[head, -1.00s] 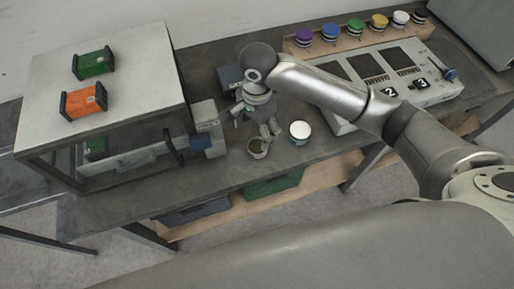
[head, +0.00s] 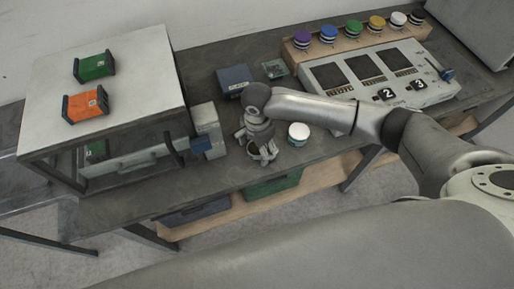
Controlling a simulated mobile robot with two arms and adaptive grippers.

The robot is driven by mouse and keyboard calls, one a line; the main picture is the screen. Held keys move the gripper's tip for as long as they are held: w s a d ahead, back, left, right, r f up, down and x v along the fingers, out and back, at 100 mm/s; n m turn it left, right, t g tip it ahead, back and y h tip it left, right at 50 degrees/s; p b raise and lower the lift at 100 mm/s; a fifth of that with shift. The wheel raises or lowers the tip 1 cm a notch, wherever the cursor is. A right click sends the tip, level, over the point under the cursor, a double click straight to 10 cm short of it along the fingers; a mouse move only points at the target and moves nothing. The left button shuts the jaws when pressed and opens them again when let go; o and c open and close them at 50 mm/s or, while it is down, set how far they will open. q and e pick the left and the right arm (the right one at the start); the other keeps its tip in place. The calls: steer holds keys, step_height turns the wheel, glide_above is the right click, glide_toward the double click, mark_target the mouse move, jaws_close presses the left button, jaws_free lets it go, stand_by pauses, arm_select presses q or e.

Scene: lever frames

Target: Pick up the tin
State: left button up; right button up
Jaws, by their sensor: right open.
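My right gripper (head: 262,155) points down at the front of the bench, open. A small open tin-like can (head: 252,151) is at its fingers, mostly hidden by them. I cannot tell whether the fingers touch it. A second small round tin with a white top (head: 299,130) stands upright just right of the gripper, apart from it. My left gripper is not in view.
A white-topped case (head: 120,60) with a green block (head: 94,66) and an orange block (head: 85,105) stands left. A grey device (head: 205,125) is beside it. Behind are a dark blue box (head: 236,80), a circuit board (head: 275,69) and a control panel (head: 425,75).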

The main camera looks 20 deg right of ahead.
steer(key=c, duration=1.1)
